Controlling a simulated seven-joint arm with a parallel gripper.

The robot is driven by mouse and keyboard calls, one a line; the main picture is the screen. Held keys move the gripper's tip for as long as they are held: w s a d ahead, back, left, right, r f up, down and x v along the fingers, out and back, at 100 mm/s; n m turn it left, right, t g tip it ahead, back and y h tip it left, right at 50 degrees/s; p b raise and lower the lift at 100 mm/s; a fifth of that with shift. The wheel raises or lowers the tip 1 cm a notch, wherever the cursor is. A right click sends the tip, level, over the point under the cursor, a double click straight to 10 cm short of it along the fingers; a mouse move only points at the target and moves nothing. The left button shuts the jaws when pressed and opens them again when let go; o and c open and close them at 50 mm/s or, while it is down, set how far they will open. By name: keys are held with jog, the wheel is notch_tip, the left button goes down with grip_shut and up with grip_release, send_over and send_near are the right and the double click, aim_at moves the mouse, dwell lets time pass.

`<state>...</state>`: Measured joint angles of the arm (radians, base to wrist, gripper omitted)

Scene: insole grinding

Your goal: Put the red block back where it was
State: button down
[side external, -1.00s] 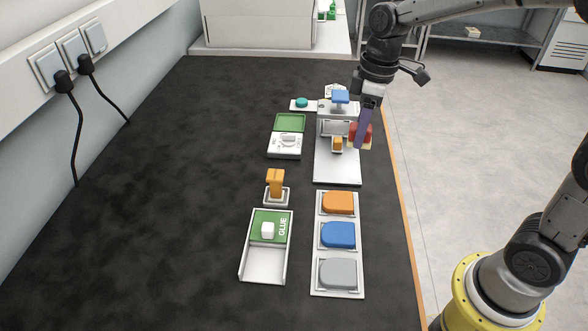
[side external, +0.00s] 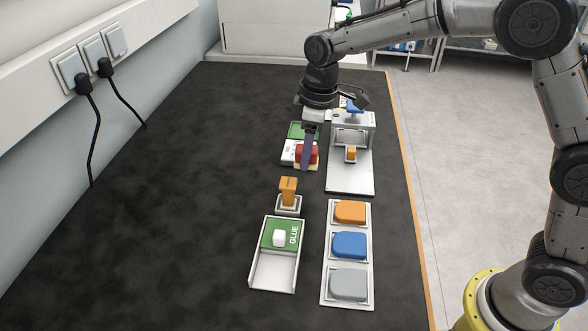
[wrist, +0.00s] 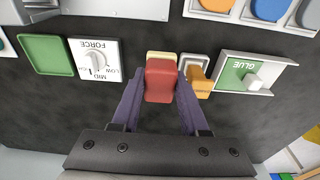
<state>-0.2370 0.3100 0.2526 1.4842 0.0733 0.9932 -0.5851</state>
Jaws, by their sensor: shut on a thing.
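The red block (side external: 307,153) has a cream-coloured layer on one side. It is between the fingers of my gripper (side external: 305,160), which is shut on it, in front of the white force dial panel (side external: 290,152) in the side view. In the wrist view the red block (wrist: 160,82) sits between both purple fingers, its cream edge showing at the top. It appears to be held above the dark table, between the force dial panel (wrist: 95,58) and the stand with the orange handle (wrist: 202,85). Its exact height is hard to tell.
A green pad (side external: 302,130) adjoins the dial. The orange-handled stand (side external: 288,190) and glue tray (side external: 258,282) are nearer the camera. To the right are the silver machine (side external: 350,178) and a tray of orange, blue and grey blocks (side external: 333,299). The table's left side is clear.

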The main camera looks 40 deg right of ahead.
jog(key=w+f, duration=0.3)
jog(key=shift+a+f, duration=0.3)
jog(key=shift+a, duration=0.1)
jog(key=shift+w+f, duration=0.1)
jog(key=shift+f, duration=1.6)
jog(key=shift+f, duration=0.1)
jog(key=shift+c, duration=2.1)
grip_release()
